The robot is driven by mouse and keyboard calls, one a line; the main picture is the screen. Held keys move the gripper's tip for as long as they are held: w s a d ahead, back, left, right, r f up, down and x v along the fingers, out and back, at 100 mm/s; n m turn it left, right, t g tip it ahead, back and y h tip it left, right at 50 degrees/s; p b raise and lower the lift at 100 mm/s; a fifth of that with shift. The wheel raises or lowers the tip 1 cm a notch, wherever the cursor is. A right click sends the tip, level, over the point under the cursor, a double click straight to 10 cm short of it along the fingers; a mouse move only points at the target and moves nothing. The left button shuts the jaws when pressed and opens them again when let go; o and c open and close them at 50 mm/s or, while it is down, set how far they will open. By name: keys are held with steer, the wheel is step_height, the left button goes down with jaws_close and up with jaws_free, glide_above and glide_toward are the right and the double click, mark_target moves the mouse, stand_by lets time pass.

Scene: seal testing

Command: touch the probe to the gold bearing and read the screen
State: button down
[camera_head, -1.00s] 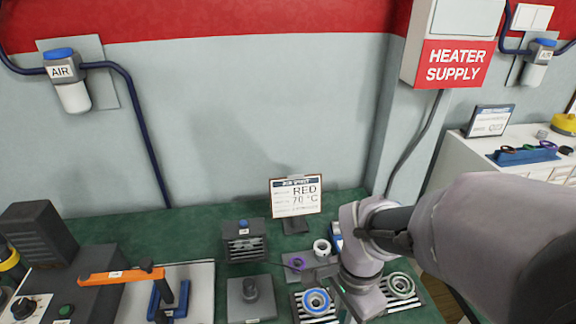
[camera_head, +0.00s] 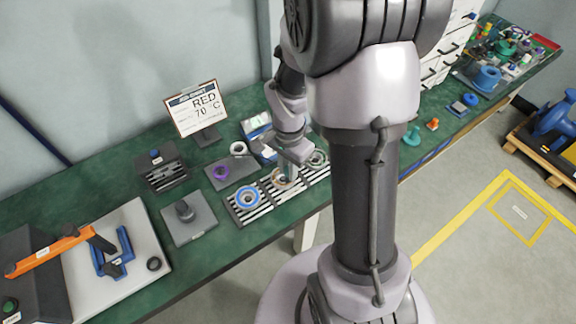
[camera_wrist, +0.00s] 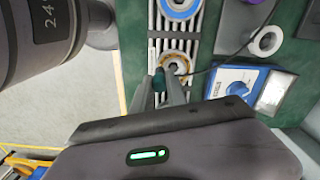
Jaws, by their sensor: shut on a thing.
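The gold bearing (camera_wrist: 177,66) lies on a slatted rack in the wrist view. In the head view the gold bearing (camera_head: 281,182) is partly hidden behind my gripper (camera_head: 287,174). In the wrist view my gripper (camera_wrist: 161,88) is shut on the probe (camera_wrist: 158,77), a dark teal piece with a thin cable. The probe is at the bearing's edge; I cannot tell whether its tip touches. The blue meter (camera_wrist: 228,82) lies to the right, and its pale screen (camera_wrist: 273,92) has no reading I can make out. The meter (camera_head: 255,124) is partly hidden by my arm in the head view.
A blue-ringed bearing (camera_head: 247,197) and another pale bearing (camera_head: 318,158) flank the gold one. A white ring (camera_head: 238,148) and purple ring (camera_head: 221,172) sit behind. An orange-handled press (camera_head: 50,252) stands at left.

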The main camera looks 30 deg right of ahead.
steer(key=shift+f+b, duration=0.75)
stand_by(0.4)
stand_by(2.7)
steer(key=c, duration=1.3)
jaws_free()
steer(key=shift+o, duration=0.2)
steer(key=shift+r, duration=0.15)
step_height(320, 180, up, 7)
steer(key=p, duration=0.5)
steer(key=shift+p, duration=0.3)
